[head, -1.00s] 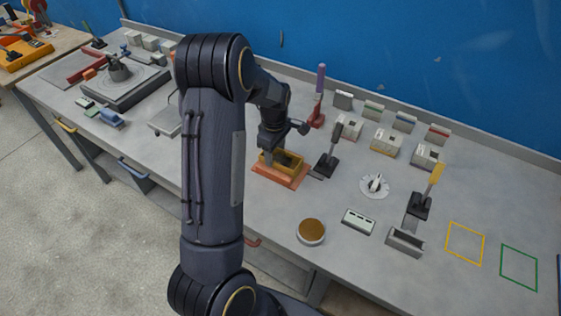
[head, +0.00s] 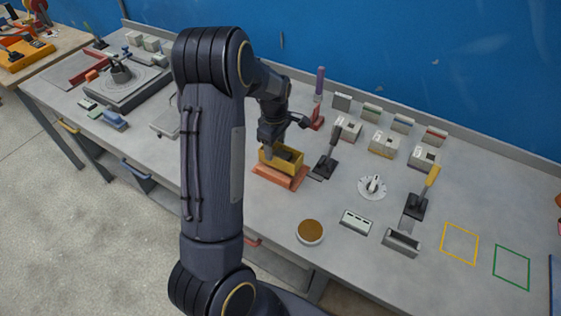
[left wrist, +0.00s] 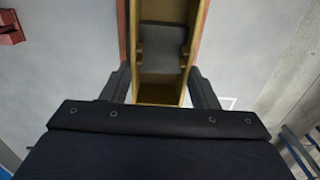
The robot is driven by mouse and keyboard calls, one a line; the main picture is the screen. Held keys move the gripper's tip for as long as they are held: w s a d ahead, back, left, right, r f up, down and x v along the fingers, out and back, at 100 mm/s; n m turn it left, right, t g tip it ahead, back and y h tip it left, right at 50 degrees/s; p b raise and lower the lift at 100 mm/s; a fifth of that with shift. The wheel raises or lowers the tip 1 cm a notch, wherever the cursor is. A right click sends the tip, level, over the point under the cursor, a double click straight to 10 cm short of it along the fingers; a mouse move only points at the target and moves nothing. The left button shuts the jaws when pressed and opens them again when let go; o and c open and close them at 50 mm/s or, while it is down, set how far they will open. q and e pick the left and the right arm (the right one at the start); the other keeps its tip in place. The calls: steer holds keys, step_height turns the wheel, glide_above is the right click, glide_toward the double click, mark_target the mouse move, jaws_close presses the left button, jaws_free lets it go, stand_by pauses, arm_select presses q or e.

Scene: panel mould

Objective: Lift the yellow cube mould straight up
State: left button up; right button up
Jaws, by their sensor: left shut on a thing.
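The yellow cube mould (head: 292,166) is an open-topped yellow box with a dark grey inside, above an orange-red base (head: 279,178) near the middle of the bench. My left gripper (head: 271,146) is shut on the mould from above. In the left wrist view the two dark fingers of the left gripper (left wrist: 160,80) press on either side of the yellow mould (left wrist: 159,94), and a grey piece shows inside it. The mould looks level and slightly raised above the base; the exact gap is hard to tell. My right gripper is out of view.
A black-handled tool (head: 326,160) stands close right of the mould. A round brown-topped dish (head: 310,232), a white dial (head: 372,187) and a grey trough (head: 402,243) lie to the right. Yellow (head: 460,243) and green (head: 512,267) outlines mark clear bench at far right.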

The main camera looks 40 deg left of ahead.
arm_select(q)
steer(key=shift+r+p, duration=1.35)
steer(key=shift+r, duration=0.6)
